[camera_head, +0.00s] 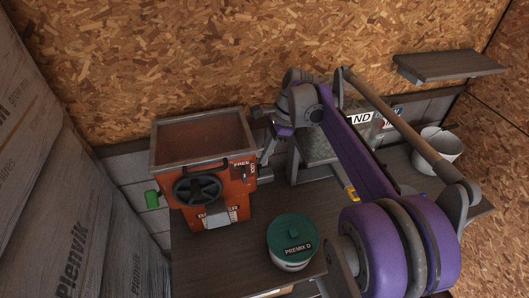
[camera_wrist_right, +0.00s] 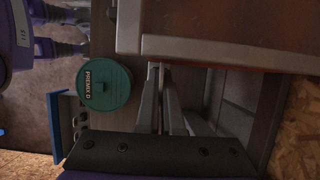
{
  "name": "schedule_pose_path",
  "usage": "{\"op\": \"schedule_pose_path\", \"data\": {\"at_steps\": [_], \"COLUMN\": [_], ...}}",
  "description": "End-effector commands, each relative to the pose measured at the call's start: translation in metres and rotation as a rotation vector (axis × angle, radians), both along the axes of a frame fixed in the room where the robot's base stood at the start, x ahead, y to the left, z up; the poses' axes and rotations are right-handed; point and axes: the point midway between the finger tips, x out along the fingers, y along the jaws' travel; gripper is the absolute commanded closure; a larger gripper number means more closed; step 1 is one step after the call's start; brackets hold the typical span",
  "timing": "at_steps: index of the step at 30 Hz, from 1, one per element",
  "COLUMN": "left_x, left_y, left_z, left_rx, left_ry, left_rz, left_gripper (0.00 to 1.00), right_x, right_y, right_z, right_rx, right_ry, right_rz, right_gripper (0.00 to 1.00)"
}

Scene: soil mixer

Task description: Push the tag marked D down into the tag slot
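The orange soil mixer (camera_head: 232,181) stands on the left of the bench, with an open grey-rimmed hopper on top and a black handwheel on its front. My right gripper (camera_head: 262,125) is at the mixer's right side, near the hopper's rim. In the right wrist view my right gripper's fingertips (camera_wrist_right: 158,66) are together beside the hopper edge (camera_wrist_right: 190,52). I see nothing between them. I cannot make out a tag marked D or the tag slot in either view. The left gripper does not show in the head view.
A green-lidded tub marked PREMIX D (camera_head: 293,232) stands on the bench, right of the mixer; it also shows in the wrist view (camera_wrist_right: 103,84). A white bucket (camera_head: 440,148) is at the right. A wall shelf (camera_head: 449,66) hangs above. Stacked wrapped bags (camera_head: 40,190) stand left.

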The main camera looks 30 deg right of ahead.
Motion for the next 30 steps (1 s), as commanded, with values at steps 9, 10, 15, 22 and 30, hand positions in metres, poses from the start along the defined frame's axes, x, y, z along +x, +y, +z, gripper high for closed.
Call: {"op": "schedule_pose_path", "data": {"at_steps": [9, 10, 15, 22, 30], "left_x": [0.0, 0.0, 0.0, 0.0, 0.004], "left_y": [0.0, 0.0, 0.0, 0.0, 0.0], "left_z": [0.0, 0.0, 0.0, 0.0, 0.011], "left_rx": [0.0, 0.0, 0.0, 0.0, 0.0], "left_ry": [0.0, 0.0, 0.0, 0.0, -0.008], "left_rz": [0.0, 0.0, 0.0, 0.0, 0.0], "left_gripper": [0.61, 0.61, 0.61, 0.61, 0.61], "right_x": [0.0, 0.0, 0.0, 0.0, 0.001], "right_y": [0.0, 0.0, 0.0, 0.0, 0.0], "right_z": [0.0, 0.0, 0.0, 0.0, 0.015], "right_rx": [0.0, 0.0, 0.0, 0.0, 0.0], "right_ry": [0.0, 0.0, 0.0, 0.0, -0.001], "right_rz": [0.0, 0.0, 0.0, 0.0, 0.0], "right_gripper": [0.91, 0.86, 0.61, 0.61, 0.61]}}
